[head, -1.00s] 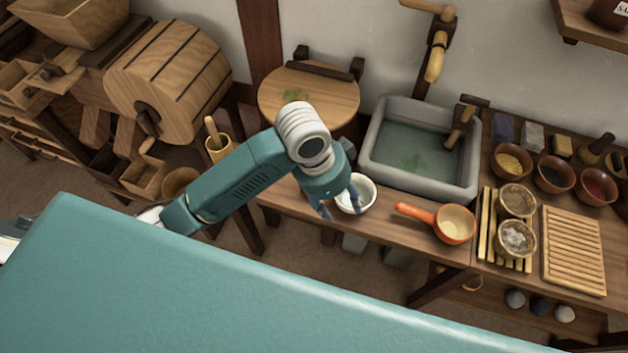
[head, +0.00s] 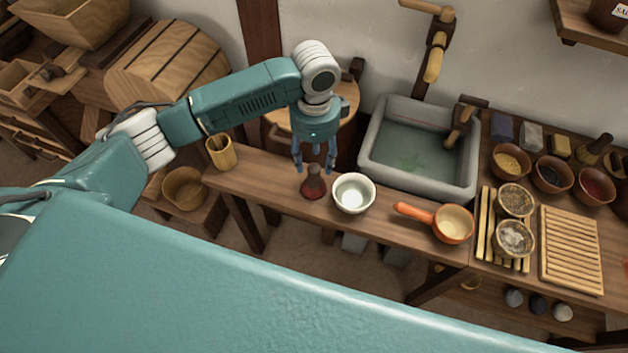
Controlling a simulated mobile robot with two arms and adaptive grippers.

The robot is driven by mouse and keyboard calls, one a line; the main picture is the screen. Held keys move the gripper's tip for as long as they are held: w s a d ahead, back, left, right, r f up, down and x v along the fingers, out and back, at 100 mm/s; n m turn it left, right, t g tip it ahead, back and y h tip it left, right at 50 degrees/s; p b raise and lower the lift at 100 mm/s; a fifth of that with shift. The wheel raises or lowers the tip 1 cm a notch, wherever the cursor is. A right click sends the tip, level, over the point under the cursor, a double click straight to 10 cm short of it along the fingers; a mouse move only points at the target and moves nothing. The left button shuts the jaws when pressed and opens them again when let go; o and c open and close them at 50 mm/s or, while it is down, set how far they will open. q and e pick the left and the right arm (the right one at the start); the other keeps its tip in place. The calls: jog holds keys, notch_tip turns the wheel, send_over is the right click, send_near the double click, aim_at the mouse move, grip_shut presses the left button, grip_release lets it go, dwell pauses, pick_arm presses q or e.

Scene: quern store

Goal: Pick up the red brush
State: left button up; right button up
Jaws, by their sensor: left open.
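The red brush (head: 314,187) stands upright on the wooden bench, dark red at its base with a darker handle on top. It is just left of the white bowl (head: 354,194). My left gripper (head: 314,170) is open and empty, fingers pointing down. In the picture its fingertips are at the level of the brush's handle, one on either side. I cannot tell how high they are above the bench or whether they touch the brush. My right gripper is not in view.
Right of the bowl lie an orange ladle (head: 452,224) and a stone basin (head: 375,160) with water. A wooden cup (head: 221,152) stands on the bench's left end. A round wooden board (head: 347,108) is behind my gripper. The bench left of the brush is clear.

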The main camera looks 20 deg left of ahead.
aim_at(314, 167)
pick_arm(q)
jog(key=f, duration=0.1)
jog(key=f+p, duration=0.1)
jog(key=f, duration=0.2)
jog(key=shift+w+a+f, duration=0.1)
jog(key=shift+a+f, duration=0.15)
jog(key=shift+f, duration=0.35)
jog(key=shift+c, duration=0.3)
grip_shut()
